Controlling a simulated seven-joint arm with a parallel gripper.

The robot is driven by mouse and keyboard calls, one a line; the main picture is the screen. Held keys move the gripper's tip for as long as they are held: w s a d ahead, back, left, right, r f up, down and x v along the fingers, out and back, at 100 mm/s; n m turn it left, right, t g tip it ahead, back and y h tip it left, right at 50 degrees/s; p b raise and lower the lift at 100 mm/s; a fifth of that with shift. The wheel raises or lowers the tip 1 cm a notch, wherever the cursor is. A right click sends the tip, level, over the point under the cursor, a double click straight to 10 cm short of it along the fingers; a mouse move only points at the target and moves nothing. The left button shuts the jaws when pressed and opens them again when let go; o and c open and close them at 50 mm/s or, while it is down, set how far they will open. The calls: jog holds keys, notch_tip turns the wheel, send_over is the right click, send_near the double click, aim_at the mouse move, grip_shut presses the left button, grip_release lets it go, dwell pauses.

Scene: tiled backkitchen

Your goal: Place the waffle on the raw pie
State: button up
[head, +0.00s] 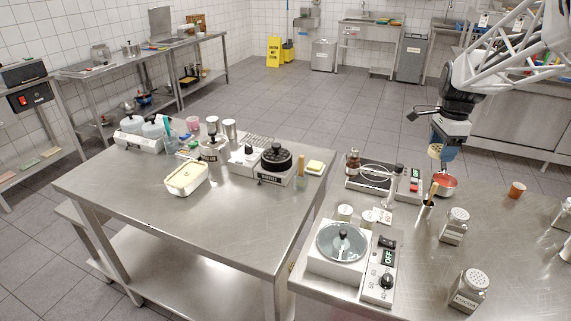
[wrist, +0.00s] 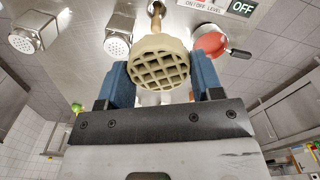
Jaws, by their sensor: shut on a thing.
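The waffle (wrist: 159,66) is round and pale tan with a square grid. My gripper (wrist: 162,74) has its blue fingers closed on the waffle's two sides in the wrist view. In the head view my gripper (head: 441,150) hangs at the right, with the waffle (head: 435,151) held in the air above the right counter. A white oval-cornered dish with a pale filling (head: 186,179) sits on the left table, far from my gripper; it may be the raw pie, but I cannot tell for sure.
The table's front is clear.

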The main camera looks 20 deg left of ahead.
jog(key=s+a+n, duration=0.3)
jog(key=a, duration=1.4)
jog(key=s+a+n, duration=0.2)
jog(key=a+n, duration=0.1)
jog(key=a, duration=1.3)
jog(key=s+a+n, duration=0.3)
jog(key=s+a, duration=0.6)
jog(key=a, duration=0.5)
jog(key=s+a+n, duration=0.2)
jog(key=s+a, duration=0.8)
jog(key=a, duration=0.4)
notch_tip(320, 180, down, 11)
jog(key=shift+s+a+f, duration=0.15)
send_over(188, 173)
jog(key=shift+f, duration=0.75)
